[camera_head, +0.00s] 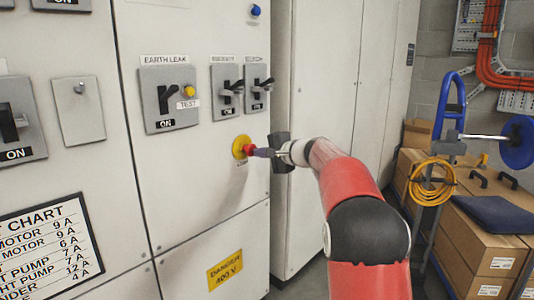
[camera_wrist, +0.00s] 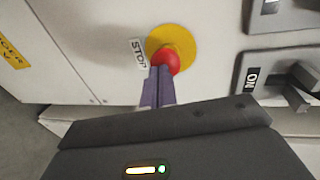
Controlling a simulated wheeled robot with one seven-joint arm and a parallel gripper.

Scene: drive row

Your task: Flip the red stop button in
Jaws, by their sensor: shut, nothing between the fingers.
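The red stop button (camera_head: 248,149) stands out from a round yellow plate (camera_head: 239,147) on the white cabinet front. In the wrist view the red button (camera_wrist: 167,63) sits on the yellow plate (camera_wrist: 183,45), with a STOP label (camera_wrist: 138,54) beside it. My gripper (camera_head: 258,152) is shut and empty, and its purple fingertips are at the button's front. In the wrist view my gripper (camera_wrist: 160,72) overlaps the near edge of the button. The tips look to be touching it or very close; I cannot tell which.
Above the button are the earth leak switch (camera_head: 169,99) with a yellow test button (camera_head: 189,91), and two smaller black switches (camera_head: 227,91). A blue hand truck (camera_head: 450,110) and cardboard boxes (camera_head: 490,230) stand at the right. The cabinet front around the button is flat.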

